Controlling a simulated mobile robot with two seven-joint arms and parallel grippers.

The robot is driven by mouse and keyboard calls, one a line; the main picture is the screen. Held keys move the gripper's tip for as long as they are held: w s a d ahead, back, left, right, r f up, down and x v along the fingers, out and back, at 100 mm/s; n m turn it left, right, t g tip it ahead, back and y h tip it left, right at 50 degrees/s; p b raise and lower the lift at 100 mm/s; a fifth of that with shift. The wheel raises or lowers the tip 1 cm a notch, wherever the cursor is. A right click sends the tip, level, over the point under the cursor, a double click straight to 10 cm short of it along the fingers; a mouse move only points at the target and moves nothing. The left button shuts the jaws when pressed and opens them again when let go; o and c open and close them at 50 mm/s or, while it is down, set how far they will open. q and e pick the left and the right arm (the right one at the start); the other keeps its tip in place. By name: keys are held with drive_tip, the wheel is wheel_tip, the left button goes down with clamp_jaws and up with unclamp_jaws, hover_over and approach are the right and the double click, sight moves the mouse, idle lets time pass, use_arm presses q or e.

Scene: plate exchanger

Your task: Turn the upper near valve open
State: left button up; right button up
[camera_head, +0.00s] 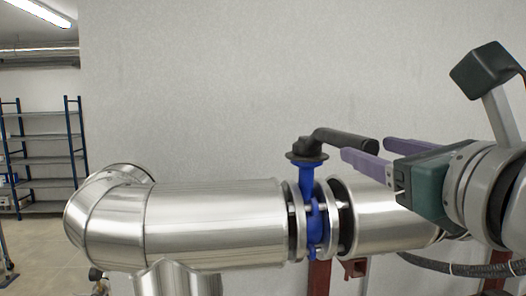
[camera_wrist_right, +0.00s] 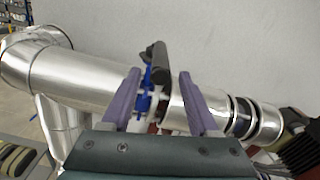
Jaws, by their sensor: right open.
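The valve is a blue butterfly valve (camera_head: 316,222) clamped between flanges in a silver pipe. Its black lever handle (camera_head: 345,141) sits on top of the blue stem and points right, along the pipe, toward my right gripper. My right gripper (camera_head: 366,149) is open, with its two purple fingers around the free end of the handle. In the right wrist view the handle (camera_wrist_right: 157,62) shows between the open fingertips (camera_wrist_right: 158,76), with gaps on both sides. I cannot tell whether a finger touches it. My left gripper is out of view.
The silver pipe (camera_head: 215,222) runs across below the handle, with an elbow (camera_head: 107,215) at the left. A dark corrugated hose (camera_head: 460,268) hangs at the lower right. A plain wall (camera_head: 210,90) stands behind. Blue shelving (camera_head: 42,150) is far left. The space above the pipe is free.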

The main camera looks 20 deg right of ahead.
sight(357, 145)
drive_tip(key=p+x, duration=0.1)
drive_tip(key=x, duration=0.1)
drive_tip(key=p+x, duration=0.1)
drive_tip(key=shift+w+d+r, duration=0.1)
drive_tip(key=shift+w+r, duration=0.15)
drive_tip(key=shift+w, duration=0.15)
drive_tip(key=shift+w+d+f+p, duration=0.2)
drive_tip(key=shift+w+p, duration=0.1)
drive_tip(key=shift+w, duration=0.3)
drive_tip(key=shift+c, duration=0.3)
drive_tip(key=shift+a, duration=0.1)
clamp_jaws()
